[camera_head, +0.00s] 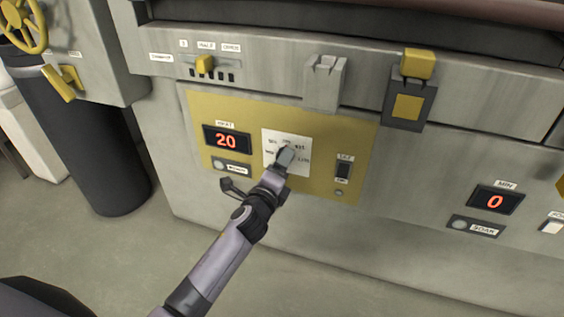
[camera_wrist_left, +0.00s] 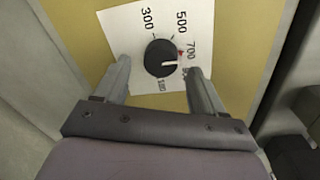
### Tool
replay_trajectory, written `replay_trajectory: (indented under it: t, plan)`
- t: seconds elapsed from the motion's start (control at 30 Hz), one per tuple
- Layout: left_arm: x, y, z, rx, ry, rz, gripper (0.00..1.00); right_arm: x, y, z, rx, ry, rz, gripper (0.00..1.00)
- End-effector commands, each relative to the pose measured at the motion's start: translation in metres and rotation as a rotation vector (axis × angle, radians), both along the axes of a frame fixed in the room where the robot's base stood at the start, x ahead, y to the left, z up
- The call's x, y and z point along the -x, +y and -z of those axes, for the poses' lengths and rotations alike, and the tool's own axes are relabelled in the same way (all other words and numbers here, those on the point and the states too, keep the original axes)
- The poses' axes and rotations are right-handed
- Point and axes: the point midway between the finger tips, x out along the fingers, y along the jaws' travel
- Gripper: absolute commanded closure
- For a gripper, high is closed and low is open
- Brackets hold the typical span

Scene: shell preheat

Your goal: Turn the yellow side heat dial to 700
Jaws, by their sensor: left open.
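The heat dial is a round black knob (camera_wrist_left: 159,58) on a white scale plate (camera_wrist_left: 118,24) in the left wrist view. Its white pointer line points right, just below the 700 label and a small red mark beside it. My left gripper (camera_wrist_left: 158,68) is open, with one finger on each side of the knob and gaps visible. In the head view my left gripper (camera_head: 286,157) is at the white plate (camera_head: 303,168) on the yellow panel (camera_head: 228,106) and hides most of the dial. The HEAT display (camera_head: 227,140) reads 20. My right gripper is not in view.
A dark switch (camera_head: 344,170) sits right of the plate, and a labelled button (camera_head: 232,169) sits below the display. A yellow slider (camera_head: 204,64) and a yellow-topped latch (camera_head: 418,64) are above. Another display (camera_head: 495,201) reads 0.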

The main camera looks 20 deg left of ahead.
Motion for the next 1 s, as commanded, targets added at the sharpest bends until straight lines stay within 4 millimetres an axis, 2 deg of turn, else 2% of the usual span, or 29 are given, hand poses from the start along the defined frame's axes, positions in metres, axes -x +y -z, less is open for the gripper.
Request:
replay_trajectory:
  t: [0.2,0.4,1.0]
  plan:
    - [0.032,0.001,-0.004,-0.001,0.001,0.000,0.30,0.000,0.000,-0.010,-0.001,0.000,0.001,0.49]
    - [0.049,0.002,-0.004,-0.001,0.001,0.000,0.30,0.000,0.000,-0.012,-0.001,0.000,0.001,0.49]
    - [0.054,0.002,-0.003,0.006,0.003,-0.002,0.30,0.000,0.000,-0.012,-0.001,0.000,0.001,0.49]
